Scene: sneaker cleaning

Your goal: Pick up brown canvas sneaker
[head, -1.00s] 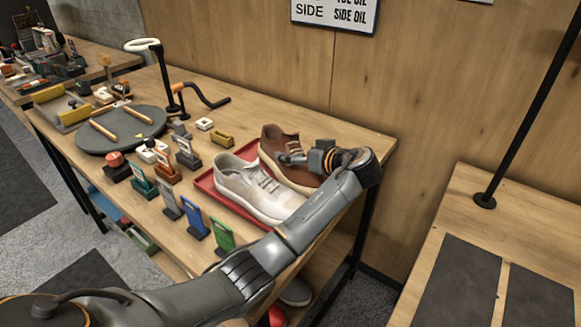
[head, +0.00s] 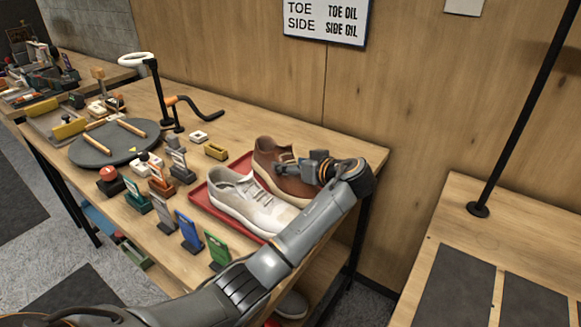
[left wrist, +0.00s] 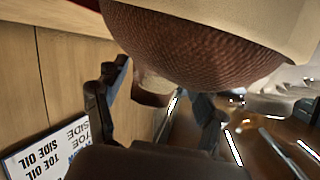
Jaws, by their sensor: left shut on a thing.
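The brown canvas sneaker (head: 272,163) is at the back of the red tray (head: 205,198), behind a white sneaker (head: 245,203). My left gripper (head: 288,170) reaches over from the right and is shut on the brown sneaker near its laced opening. In the left wrist view, the brown textured side and pale sole of the sneaker (left wrist: 200,45) fill the top, with the gripper fingers (left wrist: 155,95) below it. The head view does not clearly show whether the sole is clear of the tray. My right gripper is not in view.
Coloured cards in stands, including a green one (head: 217,250), line the table's front edge. A dark round turntable (head: 90,152) with wooden sticks and a black crank (head: 195,108) are at the left. A second table (head: 520,225) with dark mats is at the right.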

